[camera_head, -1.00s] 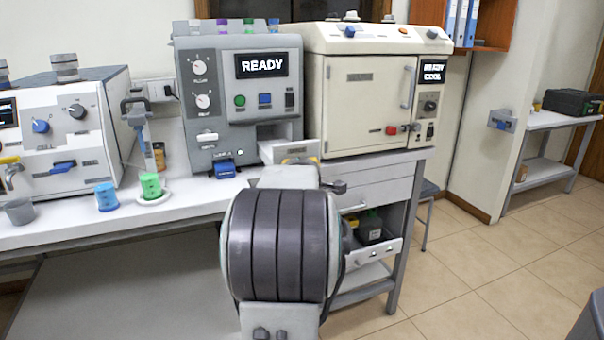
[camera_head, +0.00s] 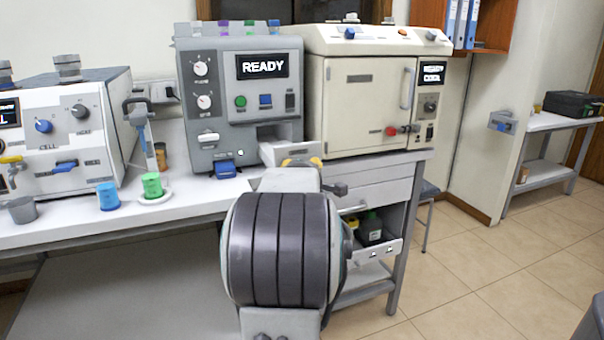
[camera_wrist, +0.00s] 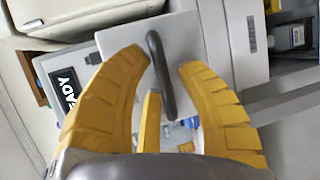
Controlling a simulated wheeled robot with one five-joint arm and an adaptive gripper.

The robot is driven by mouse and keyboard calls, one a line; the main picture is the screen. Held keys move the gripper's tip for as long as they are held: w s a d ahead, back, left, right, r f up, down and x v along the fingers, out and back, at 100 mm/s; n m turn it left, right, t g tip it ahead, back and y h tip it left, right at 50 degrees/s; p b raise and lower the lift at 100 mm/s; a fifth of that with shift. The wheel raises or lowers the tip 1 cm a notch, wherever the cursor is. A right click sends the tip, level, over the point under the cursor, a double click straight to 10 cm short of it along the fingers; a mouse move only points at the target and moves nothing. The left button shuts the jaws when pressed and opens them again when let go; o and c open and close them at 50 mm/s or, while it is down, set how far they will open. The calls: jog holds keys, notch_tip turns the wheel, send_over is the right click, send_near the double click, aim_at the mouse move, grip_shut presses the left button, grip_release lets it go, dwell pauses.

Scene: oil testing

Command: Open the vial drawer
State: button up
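The vial drawer (camera_head: 288,155) sticks out of the grey READY machine (camera_head: 240,100) in the head view, partly open, with a dark opening behind its light front. In the wrist view the drawer front (camera_wrist: 185,35) fills the middle and carries a dark bar handle (camera_wrist: 158,72). My gripper (camera_wrist: 163,60) has its yellow fingers spread on both sides of this handle, with gaps visible. In the head view my gripper (camera_head: 302,162) is mostly hidden behind my arm; only a bit of yellow shows at the drawer front.
A cream oven (camera_head: 365,90) stands right of the machine. Below the bench, a lower drawer (camera_head: 382,250) stands open with bottles inside. A green cup (camera_head: 152,186) and a blue cup (camera_head: 108,196) stand on the bench (camera_head: 190,205) to the left. The floor (camera_head: 480,265) at right is clear.

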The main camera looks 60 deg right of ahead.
jog(key=v, duration=1.2)
dwell(0.6)
